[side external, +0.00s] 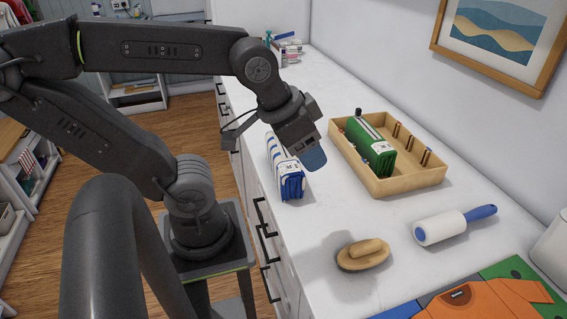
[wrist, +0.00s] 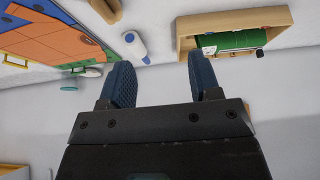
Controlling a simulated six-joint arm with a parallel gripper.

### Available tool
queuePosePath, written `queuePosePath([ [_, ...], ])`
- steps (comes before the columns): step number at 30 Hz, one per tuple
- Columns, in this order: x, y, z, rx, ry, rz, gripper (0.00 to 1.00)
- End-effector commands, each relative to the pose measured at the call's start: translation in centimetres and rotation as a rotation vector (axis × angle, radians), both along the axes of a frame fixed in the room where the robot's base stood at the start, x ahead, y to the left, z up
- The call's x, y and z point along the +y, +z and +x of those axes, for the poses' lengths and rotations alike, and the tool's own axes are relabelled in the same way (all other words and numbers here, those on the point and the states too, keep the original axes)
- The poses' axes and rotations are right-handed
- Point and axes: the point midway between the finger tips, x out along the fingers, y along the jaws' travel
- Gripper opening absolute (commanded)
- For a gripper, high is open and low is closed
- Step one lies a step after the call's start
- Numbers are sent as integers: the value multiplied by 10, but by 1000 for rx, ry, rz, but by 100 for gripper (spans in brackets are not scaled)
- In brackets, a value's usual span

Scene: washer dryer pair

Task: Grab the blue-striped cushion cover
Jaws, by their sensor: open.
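The blue-striped cushion cover (side external: 289,180) is a narrow folded bundle, white with blue stripes and a blue end. It lies along the front edge of the white counter in the side view. I do not see it in the wrist view. My gripper (side external: 313,158) hangs just right of and above the cover, partly over its far part. Its blue-padded fingers are apart with nothing between them in the wrist view (wrist: 160,82). The side view does not show clearly whether a finger touches the cover.
A wooden tray (side external: 430,178) right of my gripper holds a green folded bundle (side external: 372,150). A wooden brush (side external: 363,254), a white lint roller (side external: 440,228) and an orange folded garment (side external: 482,305) lie nearer the camera. Bare counter (side external: 345,212) separates the cover from the brush.

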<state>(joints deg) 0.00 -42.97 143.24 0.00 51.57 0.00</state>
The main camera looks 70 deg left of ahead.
Motion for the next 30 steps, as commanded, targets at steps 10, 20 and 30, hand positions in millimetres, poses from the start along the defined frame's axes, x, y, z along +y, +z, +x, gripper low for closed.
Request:
queuePosePath([
  [10, 3, 1, 2, 6, 3, 6, 49],
  [20, 103, 25, 44, 243, 21, 108, 49],
  [30, 240, 35, 35, 467, -39, 39, 49],
])
